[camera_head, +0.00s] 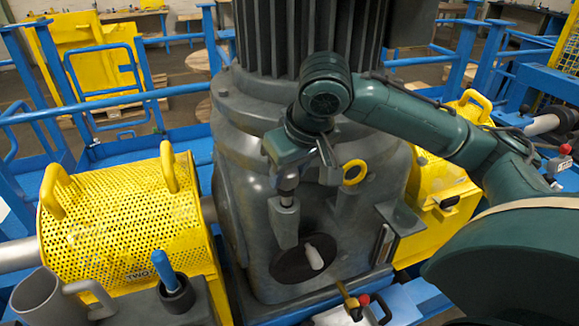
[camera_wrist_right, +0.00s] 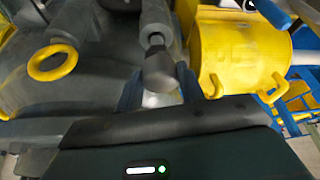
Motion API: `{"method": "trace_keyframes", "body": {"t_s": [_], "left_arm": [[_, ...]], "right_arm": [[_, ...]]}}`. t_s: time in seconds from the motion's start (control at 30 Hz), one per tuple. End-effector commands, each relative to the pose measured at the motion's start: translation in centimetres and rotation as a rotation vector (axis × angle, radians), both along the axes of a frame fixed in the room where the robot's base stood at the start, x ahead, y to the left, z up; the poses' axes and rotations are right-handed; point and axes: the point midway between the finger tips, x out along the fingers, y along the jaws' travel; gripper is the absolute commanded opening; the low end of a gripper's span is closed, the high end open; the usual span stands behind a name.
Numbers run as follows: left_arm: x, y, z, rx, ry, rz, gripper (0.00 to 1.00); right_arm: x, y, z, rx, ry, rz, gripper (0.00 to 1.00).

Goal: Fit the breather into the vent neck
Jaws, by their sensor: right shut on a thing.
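The grey breather (camera_head: 288,180), a rounded cap with a narrower lower end, is between the fingers of my right gripper (camera_head: 299,170). In the right wrist view the gripper (camera_wrist_right: 160,83) has one finger on each side of the breather (camera_wrist_right: 159,70). The grey vent neck (camera_head: 284,222) stands out from the front of the large gearbox housing, directly below the breather. It also shows in the wrist view (camera_wrist_right: 155,15), in line with the breather's narrow end. The breather's end is at or very near the neck's mouth; whether it is inside I cannot tell. My left gripper is out of view.
A yellow lifting ring (camera_head: 354,172) is close to the right of my gripper. A pale bottle-like piece (camera_head: 314,257) lies in a dark round opening below the neck. A yellow perforated guard (camera_head: 125,235) stands at left.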

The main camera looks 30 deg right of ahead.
Motion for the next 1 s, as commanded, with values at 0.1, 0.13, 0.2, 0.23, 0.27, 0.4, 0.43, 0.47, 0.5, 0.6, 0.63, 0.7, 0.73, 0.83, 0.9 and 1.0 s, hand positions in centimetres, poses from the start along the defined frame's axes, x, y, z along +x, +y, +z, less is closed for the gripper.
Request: {"method": "trace_keyframes", "body": {"t_s": [0.1, 0.13, 0.2, 0.23, 0.27, 0.4, 0.43, 0.47, 0.5, 0.6, 0.63, 0.7, 0.73, 0.83, 0.9, 1.0], "left_arm": [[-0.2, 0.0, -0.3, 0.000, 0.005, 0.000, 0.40], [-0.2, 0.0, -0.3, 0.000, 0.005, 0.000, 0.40], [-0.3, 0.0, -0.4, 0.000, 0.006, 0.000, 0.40], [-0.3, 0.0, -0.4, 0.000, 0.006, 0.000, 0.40], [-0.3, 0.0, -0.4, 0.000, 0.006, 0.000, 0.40], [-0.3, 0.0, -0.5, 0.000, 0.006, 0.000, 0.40], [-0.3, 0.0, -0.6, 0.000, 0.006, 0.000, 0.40], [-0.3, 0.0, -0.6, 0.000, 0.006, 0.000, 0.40], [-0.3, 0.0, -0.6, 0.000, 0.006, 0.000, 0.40], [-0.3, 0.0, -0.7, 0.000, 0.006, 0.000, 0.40], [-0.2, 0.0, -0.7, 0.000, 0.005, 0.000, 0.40], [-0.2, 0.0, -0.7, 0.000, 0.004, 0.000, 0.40], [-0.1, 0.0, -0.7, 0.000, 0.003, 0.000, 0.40], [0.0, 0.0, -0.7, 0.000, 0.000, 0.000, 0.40], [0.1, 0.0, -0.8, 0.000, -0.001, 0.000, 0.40], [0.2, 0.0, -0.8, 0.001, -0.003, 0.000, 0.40]], "right_arm": [[0.0, 0.0, -0.4, -0.001, 0.000, 0.000, 0.14], [0.0, 0.0, -0.4, -0.001, 0.000, 0.000, 0.14], [0.0, 0.0, -0.6, -0.001, 0.000, 0.000, 0.14], [0.0, 0.0, -0.7, -0.001, 0.000, 0.000, 0.14], [0.0, 0.0, -0.8, -0.001, 0.000, 0.000, 0.14], [0.0, 0.0, -1.1, 0.000, -0.001, 0.000, 0.14], [0.0, 0.0, -1.2, 0.000, -0.001, 0.000, 0.14], [0.0, 0.0, -1.3, 0.000, -0.001, 0.000, 0.14], [0.0, 0.0, -1.4, 0.000, -0.001, 0.000, 0.14], [0.0, 0.0, -1.6, 0.000, 0.000, 0.000, 0.14], [0.0, 0.0, -1.7, 0.000, 0.000, 0.000, 0.14], [0.0, 0.0, -1.9, 0.000, 0.000, 0.000, 0.14], [0.0, 0.0, -2.0, 0.000, 0.000, 0.000, 0.14], [0.0, 0.0, -2.2, -0.001, 0.001, 0.000, 0.14], [0.0, 0.0, -2.4, -0.001, 0.000, 0.000, 0.14], [0.0, 0.0, -2.6, -0.001, 0.000, 0.000, 0.14]]}}
